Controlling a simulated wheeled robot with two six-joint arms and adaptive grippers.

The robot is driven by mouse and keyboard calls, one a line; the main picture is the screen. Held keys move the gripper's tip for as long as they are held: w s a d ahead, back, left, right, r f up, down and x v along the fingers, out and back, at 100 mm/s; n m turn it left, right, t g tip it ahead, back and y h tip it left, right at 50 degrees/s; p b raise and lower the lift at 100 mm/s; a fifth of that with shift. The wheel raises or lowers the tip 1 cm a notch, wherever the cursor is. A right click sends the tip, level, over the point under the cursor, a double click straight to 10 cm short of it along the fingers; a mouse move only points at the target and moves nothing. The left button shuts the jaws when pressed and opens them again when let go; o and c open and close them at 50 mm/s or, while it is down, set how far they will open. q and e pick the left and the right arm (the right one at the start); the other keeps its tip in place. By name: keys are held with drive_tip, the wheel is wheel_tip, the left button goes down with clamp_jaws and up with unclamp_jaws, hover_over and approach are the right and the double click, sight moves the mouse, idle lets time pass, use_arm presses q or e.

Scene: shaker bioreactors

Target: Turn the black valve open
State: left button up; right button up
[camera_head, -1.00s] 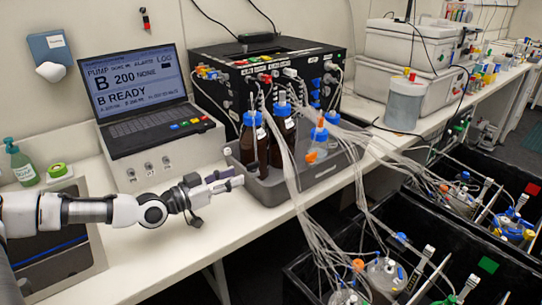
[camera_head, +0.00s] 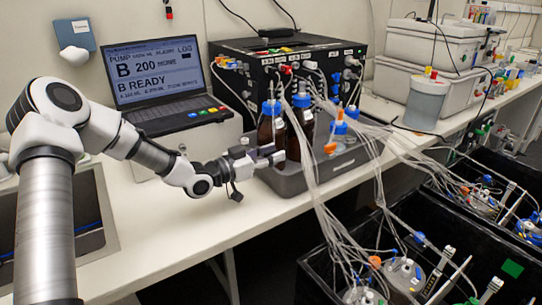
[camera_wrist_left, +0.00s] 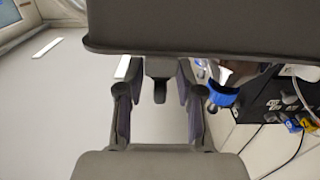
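I cannot make out a black valve for certain in either view. The black pump box (camera_head: 290,88), with coloured fittings and tubes on its front, stands at the back of the bench. It may be the dark panel at the right of the left wrist view (camera_wrist_left: 262,100). My left gripper (camera_head: 276,156) is by the left end of the grey bottle tray, in front of the brown bottles (camera_head: 270,128). The left wrist view shows its two fingers (camera_wrist_left: 158,118) apart with nothing clearly between them. My right gripper is not in view.
The grey tray (camera_head: 300,182) holds bottles with blue caps. Many clear tubes (camera_head: 312,205) hang from the box to vessels in black bins (camera_head: 325,265). A laptop (camera_head: 155,75) stands on a white box at the left. Bare bench lies left of the tray.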

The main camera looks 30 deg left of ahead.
use_arm(q)
drive_tip(key=shift+s, duration=0.1)
clamp_jaws()
